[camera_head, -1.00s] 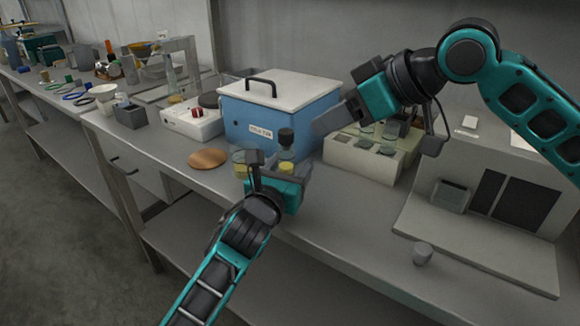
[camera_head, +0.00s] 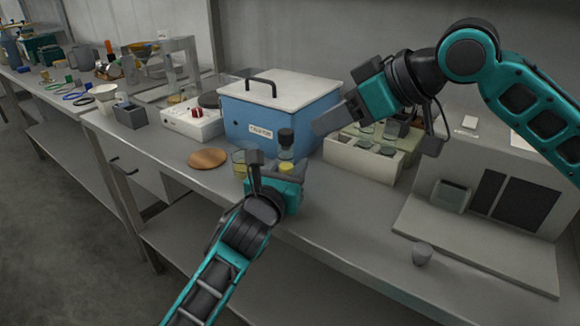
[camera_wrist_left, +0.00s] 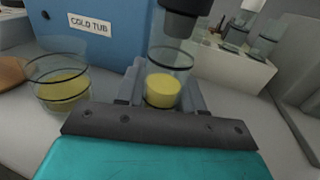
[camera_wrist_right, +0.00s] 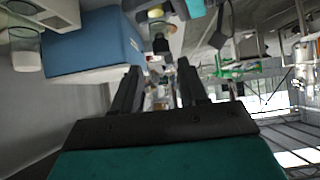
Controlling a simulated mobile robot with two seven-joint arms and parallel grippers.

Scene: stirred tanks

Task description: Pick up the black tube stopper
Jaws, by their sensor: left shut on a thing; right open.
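The black tube stopper (camera_head: 286,136) sits on top of a clear glass tube (camera_head: 286,154) with yellow contents, upright in front of the blue tub. In the left wrist view the stopper (camera_wrist_left: 184,14) is at the top edge, partly cut off, above the tube (camera_wrist_left: 164,88). My left gripper (camera_head: 277,168) is shut on the tube, low down, below the stopper. My right gripper (camera_head: 336,118) is open and empty, above and to the right of the stopper. In the right wrist view a small dark shape between its fingers looks like the stopper (camera_wrist_right: 161,45).
A glass beaker with yellow liquid (camera_wrist_left: 62,88) stands just left of the tube. The blue cold tub (camera_head: 270,125) is close behind. A pale rack with several glass vessels (camera_head: 362,158) stands to the right. A small grey cup (camera_head: 422,253) is near the front edge. Bench space in front is clear.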

